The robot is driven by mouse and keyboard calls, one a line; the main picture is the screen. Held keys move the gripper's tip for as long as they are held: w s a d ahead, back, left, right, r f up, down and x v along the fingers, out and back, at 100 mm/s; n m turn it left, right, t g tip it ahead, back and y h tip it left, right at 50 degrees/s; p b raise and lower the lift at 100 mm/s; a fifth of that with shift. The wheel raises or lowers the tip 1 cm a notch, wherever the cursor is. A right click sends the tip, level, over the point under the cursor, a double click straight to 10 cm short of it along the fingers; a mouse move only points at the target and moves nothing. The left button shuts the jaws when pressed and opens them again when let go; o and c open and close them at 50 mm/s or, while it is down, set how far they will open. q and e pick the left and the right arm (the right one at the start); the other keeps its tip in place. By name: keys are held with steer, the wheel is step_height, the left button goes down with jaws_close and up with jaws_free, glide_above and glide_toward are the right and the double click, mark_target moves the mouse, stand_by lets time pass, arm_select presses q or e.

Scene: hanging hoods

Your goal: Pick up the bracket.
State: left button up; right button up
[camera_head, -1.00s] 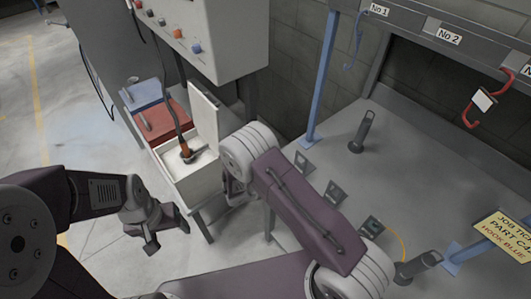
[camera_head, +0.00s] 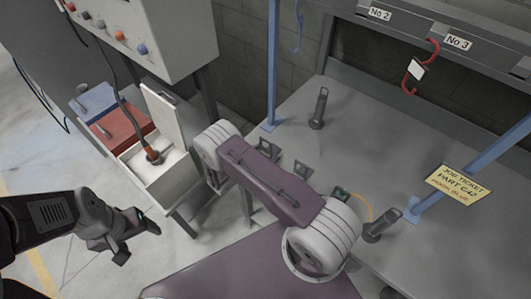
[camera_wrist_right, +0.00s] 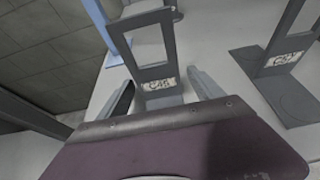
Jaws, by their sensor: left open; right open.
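Several small dark brackets with label plates stand in a row along the bench front in the head view: one beside my right arm (camera_head: 269,149), a middle one (camera_head: 302,169) and one nearer the yellow cable (camera_head: 341,194). In the right wrist view, a grey frame-shaped bracket (camera_wrist_right: 152,72) with a white label stands ahead of my right gripper (camera_wrist_right: 163,92). The gripper is open, with one finger on each side of the label in the picture; contact is unclear. A second labelled bracket (camera_wrist_right: 286,60) stands to the right. My left gripper (camera_head: 128,238) is open and empty over the floor.
A job ticket (camera_head: 460,186) reads Part C42, hook blue. A red hook (camera_head: 410,75) and a blue hook (camera_head: 298,25) hang from the rail. Dark upright stands (camera_head: 318,108) are on the bench (camera_head: 400,140). Red (camera_head: 122,128) and white (camera_head: 160,180) bins sit left.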

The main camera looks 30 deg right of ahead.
steer(key=shift+w+d+f, duration=0.1)
steer(key=shift+d, duration=0.1)
steer(key=shift+a, duration=0.1)
jaws_close()
